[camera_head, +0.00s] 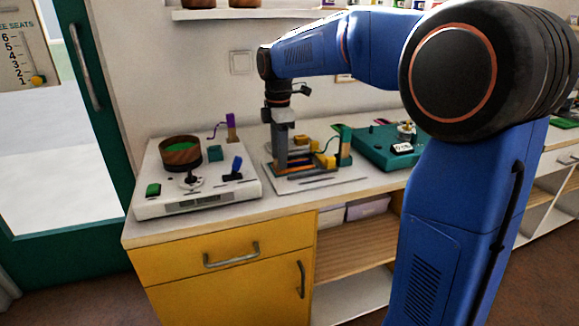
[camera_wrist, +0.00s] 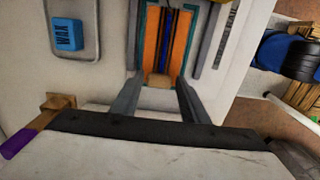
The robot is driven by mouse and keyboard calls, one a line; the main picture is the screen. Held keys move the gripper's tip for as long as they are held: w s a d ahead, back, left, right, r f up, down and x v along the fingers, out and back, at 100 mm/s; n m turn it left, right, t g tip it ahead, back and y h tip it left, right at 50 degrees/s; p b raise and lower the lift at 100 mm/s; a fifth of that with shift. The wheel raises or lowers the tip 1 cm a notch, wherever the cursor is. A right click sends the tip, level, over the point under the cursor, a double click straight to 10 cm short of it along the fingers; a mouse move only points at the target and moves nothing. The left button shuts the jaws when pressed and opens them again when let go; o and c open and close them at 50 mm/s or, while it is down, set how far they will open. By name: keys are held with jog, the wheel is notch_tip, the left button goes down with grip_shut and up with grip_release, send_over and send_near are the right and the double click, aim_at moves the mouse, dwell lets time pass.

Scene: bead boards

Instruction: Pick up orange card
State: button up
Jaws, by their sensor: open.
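In the head view, only a thin orange strip (camera_head: 293,172) shows at the board below my gripper (camera_head: 283,163). In the wrist view, my gripper (camera_wrist: 157,100) has its two grey fingers apart, one on each side below the orange piece. I cannot tell whether the fingers touch anything.
A green case (camera_head: 375,156) is to the right. Yellow blocks (camera_head: 324,160) sit close beside my gripper. The wrist view shows a blue WAX block (camera_wrist: 66,34) and a purple-ended piece (camera_wrist: 20,143).

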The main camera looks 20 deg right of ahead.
jog(key=shift+f, duration=0.65)
jog(key=c, duration=0.9)
jog(key=shift+r, duration=0.1)
